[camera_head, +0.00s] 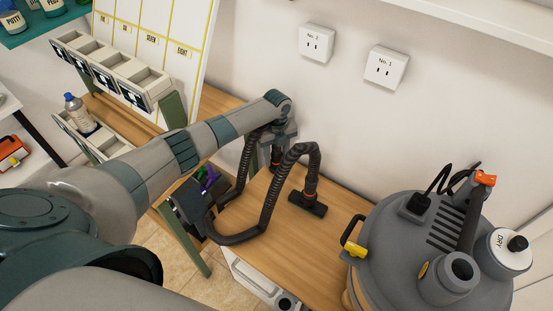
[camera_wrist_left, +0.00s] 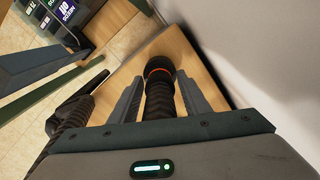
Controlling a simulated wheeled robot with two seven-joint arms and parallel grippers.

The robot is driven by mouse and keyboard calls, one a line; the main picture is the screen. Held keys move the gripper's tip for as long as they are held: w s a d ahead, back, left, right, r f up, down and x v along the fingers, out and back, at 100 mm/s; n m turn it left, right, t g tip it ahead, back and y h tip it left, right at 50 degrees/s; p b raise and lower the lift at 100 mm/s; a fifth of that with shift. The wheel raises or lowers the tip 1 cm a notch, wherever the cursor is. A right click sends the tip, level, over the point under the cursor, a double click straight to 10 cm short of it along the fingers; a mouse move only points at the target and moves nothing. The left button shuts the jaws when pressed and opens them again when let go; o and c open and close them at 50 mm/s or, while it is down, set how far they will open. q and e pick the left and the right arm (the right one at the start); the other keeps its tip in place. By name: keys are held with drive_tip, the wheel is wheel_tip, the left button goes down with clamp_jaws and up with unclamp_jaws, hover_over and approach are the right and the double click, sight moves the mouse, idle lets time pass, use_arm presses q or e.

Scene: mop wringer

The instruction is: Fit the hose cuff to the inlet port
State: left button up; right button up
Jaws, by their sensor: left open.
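The black ribbed hose (camera_head: 268,207) loops over the wooden bench, one end at a flat floor nozzle (camera_head: 307,203). My left gripper (camera_head: 272,148) is at its other end, near the wall. In the left wrist view the hose cuff (camera_wrist_left: 159,67), black with an orange ring, points away between the two open fingers (camera_wrist_left: 161,92). A finger lies on each side of the hose; I cannot tell whether they touch it. The likely inlet port, a grey open-topped tube (camera_head: 459,269), stands on the grey vacuum lid (camera_head: 395,250) at the right, apart from the cuff. My right gripper is out of view.
A dark caddy (camera_head: 190,205) stands at the bench's left edge. Wall sockets (camera_head: 386,66) are behind. Bare bench lies between nozzle and vacuum.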

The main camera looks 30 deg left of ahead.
use_arm(q)
drive_tip(key=shift+c, duration=0.6)
drive_tip(key=c, duration=0.8)
drive_tip(key=shift+r, duration=0.1)
drive_tip(key=shift+r, duration=0.1)
drive_tip(key=shift+r+p, duration=2.2)
drive_tip(key=shift+r, duration=0.15)
drive_tip(key=shift+o, duration=0.6)
drive_tip(key=shift+c, duration=0.2)
